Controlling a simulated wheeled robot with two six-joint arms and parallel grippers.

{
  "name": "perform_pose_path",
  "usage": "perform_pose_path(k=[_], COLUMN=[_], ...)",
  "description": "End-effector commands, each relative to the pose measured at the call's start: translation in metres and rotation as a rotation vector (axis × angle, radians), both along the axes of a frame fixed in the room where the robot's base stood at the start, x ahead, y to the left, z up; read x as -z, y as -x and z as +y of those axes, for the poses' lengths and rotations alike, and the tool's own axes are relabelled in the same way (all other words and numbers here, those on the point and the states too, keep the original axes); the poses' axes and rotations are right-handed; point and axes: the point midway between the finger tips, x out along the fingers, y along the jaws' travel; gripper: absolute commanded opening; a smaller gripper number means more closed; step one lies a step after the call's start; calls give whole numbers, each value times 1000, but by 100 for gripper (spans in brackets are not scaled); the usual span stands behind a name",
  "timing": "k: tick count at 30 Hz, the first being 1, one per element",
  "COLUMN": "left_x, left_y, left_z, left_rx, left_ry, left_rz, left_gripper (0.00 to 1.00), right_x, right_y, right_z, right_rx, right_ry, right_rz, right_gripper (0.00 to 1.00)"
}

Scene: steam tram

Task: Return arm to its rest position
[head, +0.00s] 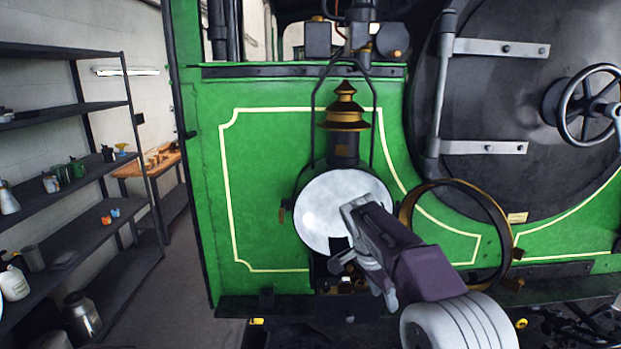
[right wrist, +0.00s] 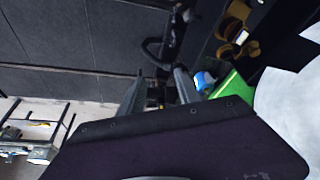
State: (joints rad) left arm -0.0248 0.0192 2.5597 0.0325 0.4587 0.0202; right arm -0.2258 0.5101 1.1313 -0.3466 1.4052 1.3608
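My right gripper (head: 342,236) reaches in from the lower right in the head view, in front of the white round face of the lamp (head: 325,205). Its fingers are apart with nothing seen between them. The right wrist view also shows the gap between the fingers (right wrist: 160,78). The lamp has a brass-tiered chimney and is mounted on the green tram front (head: 265,170). Its brass-rimmed round door (head: 406,205) stands swung open to the right. The gripper covers part of the lamp's lower right; whether they touch I cannot tell. My left gripper is not in view.
A large dark round boiler door (head: 500,110) with a handwheel (head: 588,105) is at the right. Dark shelves (head: 75,125) with cans and bottles line the left wall. A wooden bench (head: 150,165) stands behind. The floor between shelves and tram is clear.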

Motion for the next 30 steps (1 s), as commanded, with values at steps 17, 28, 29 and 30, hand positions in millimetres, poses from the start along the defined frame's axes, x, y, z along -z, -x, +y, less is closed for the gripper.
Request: perform_pose_path(k=[17, 28, 29, 30], left_x=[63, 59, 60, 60], left_y=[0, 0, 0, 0], left_z=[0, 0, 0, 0], left_rx=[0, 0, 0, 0], left_ry=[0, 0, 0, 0], left_rz=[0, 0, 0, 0], left_gripper=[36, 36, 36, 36], right_x=[200, 234, 234, 234], right_y=[209, 227, 227, 227], right_z=[-24, -11, -11, -11], right_rx=[-580, -1065, -1069, -1070], right_ry=[-211, -149, -148, -148], right_rz=[258, 218, 219, 220], right_gripper=[40, 40, 40, 40])
